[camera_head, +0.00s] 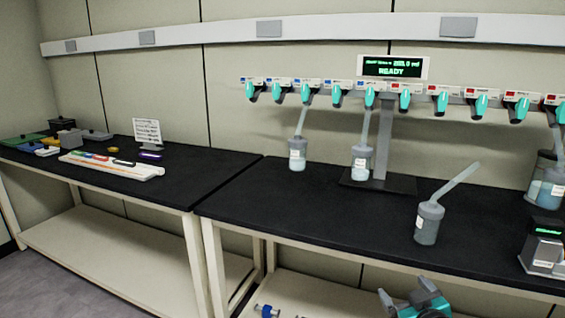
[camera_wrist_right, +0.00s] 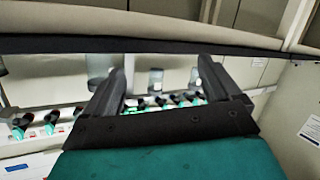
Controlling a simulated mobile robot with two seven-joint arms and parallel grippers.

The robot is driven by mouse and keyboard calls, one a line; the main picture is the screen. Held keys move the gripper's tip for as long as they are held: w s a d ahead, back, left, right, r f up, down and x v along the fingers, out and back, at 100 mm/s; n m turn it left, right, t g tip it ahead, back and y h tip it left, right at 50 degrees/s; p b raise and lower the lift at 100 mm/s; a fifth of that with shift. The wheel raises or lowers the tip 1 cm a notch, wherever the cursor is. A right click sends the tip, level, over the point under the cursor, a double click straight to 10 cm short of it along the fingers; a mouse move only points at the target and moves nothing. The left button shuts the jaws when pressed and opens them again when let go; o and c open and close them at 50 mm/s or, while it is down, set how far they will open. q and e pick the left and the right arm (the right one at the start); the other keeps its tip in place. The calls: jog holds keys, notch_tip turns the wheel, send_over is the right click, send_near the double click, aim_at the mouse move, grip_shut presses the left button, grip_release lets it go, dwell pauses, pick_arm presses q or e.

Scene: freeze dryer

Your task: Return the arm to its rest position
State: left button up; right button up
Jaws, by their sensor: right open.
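My right gripper (camera_head: 405,290) shows at the bottom edge of the head view, low in front of the right bench's front edge. It is open, and no object is held. In the right wrist view, which looks upside down, its two dark fingers (camera_wrist_right: 161,75) stand apart with nothing gripped between them. Most of the right arm is hidden below the frame. My left gripper does not show.
The black-topped bench (camera_head: 270,210) is near the gripper. A grey flask with a slanted tube (camera_head: 428,222) stands near its front edge. A small device (camera_head: 543,250) is at right. The manifold (camera_head: 385,135) with teal valves stands behind. Trays (camera_head: 110,165) lie on the left bench.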

jog(key=s+a+f+g, duration=0.1)
jog(key=s+a+f, duration=0.2)
jog(key=s, duration=0.6)
jog(key=s+a+f+g+y, duration=0.1)
jog(key=s+a+f+g, duration=0.1)
jog(key=s+f, duration=0.3)
jog(key=s+a+f+m+g, duration=0.1)
jog(key=s+a+f, duration=0.3)
jog(key=s, duration=0.8)
jog(key=shift+s+a+f+y, duration=0.3)
jog(key=shift+f+y, duration=0.1)
jog(key=shift+f, duration=0.15)
